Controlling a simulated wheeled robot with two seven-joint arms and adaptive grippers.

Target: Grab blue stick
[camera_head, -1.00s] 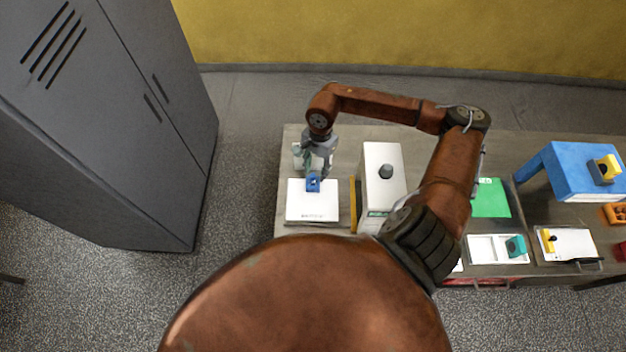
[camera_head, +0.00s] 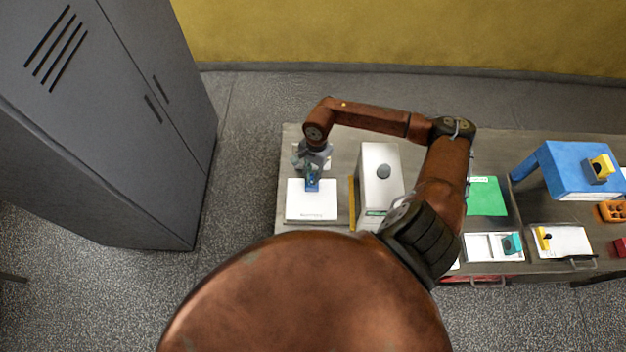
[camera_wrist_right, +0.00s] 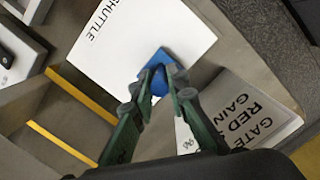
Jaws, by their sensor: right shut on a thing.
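The blue stick (camera_head: 312,186) is a small blue piece at the far edge of a white plate (camera_head: 311,208) in the head view. In the right wrist view the blue stick (camera_wrist_right: 160,57) shows between and just beyond my green fingertips, beside the white plate marked SHUTTLE (camera_wrist_right: 120,45). My right gripper (camera_head: 312,176) reaches down over it from the far side. In the wrist view the right gripper's (camera_wrist_right: 155,76) fingers converge and are shut on the blue stick. The fingers hide part of it. My left gripper is not in view.
A white box with a dark knob (camera_head: 380,190) stands right of the plate, with a yellow strip (camera_head: 353,203) between them. A green sheet (camera_head: 486,197), a white tray (camera_head: 482,246) and a blue stand (camera_head: 568,178) are further right. A grey locker (camera_head: 150,150) is left.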

